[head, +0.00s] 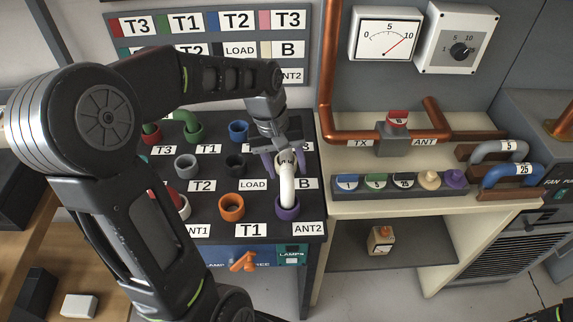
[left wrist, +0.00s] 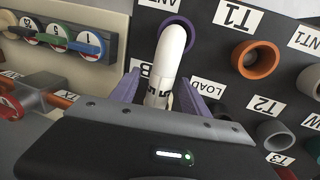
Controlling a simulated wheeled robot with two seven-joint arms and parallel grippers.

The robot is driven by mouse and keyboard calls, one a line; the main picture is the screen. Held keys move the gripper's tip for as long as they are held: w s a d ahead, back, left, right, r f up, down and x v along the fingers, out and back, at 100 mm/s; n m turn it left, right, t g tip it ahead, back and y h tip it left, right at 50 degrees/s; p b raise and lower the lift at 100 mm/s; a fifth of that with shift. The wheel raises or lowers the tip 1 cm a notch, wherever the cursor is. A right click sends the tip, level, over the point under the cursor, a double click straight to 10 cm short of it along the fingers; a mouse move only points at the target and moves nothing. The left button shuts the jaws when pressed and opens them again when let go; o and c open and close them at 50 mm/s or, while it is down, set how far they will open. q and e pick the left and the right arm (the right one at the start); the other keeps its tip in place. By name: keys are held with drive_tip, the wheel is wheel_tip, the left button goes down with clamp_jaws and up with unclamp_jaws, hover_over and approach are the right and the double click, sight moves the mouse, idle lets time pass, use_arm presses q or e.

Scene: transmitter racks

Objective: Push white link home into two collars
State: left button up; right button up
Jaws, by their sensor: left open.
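The white link (head: 287,186) is a curved tube with dark marking on it. Its near end meets the purple collar (head: 287,207) by the ANT2 label; how deep it sits I cannot tell. Its far end is by the B label, hidden under my left gripper (head: 284,166), as is any collar there. My left gripper is open, with its purple-grey fingers on either side of the link. In the left wrist view the link (left wrist: 170,48) runs up from between the fingers (left wrist: 160,92) to the purple collar (left wrist: 178,20).
An orange collar (head: 231,207), grey collar (head: 187,166) and blue collar (head: 239,131) stand nearby on the black panel. A green link (head: 187,120) stands at the back left. On the right, a cream bench (head: 420,208) carries a row of coloured knobs and copper pipework.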

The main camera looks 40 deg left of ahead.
use_arm(q)
drive_tip(key=r, duration=0.5)
drive_tip(key=s+a+r, duration=0.1)
drive_tip(key=r, duration=0.1)
drive_tip(key=shift+a+r, duration=0.1)
drive_tip(key=shift+r, duration=0.25)
idle(0.8)
